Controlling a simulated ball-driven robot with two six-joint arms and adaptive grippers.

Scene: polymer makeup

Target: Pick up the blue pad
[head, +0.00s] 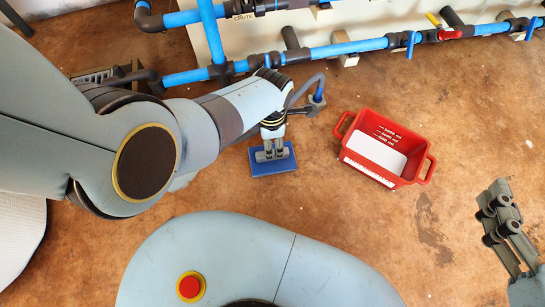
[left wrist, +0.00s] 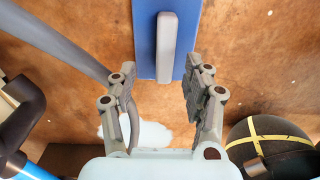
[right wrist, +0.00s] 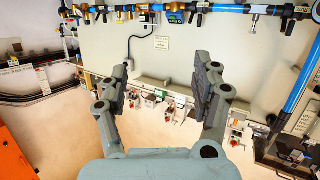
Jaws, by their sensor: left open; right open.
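The blue pad (head: 283,166) lies flat on the brown floor in the head view, left of a red crate. In the left wrist view the blue pad (left wrist: 145,50) has a grey raised bar handle (left wrist: 167,46) along its middle. My left gripper (head: 270,154) is over the pad and hides part of it. In the left wrist view my left gripper (left wrist: 160,80) is open, its fingers apart on either side of the handle's line, with nothing between them. My right gripper (head: 500,212) is open and empty at the far right; its fingers (right wrist: 165,80) show apart in the right wrist view.
The red crate (head: 420,170) with a white label stands right of the pad. Blue pipes (head: 350,47) with valves run along a pale wall at the back. Floor right of the crate is clear. A grey hose (left wrist: 60,38) passes near my left gripper.

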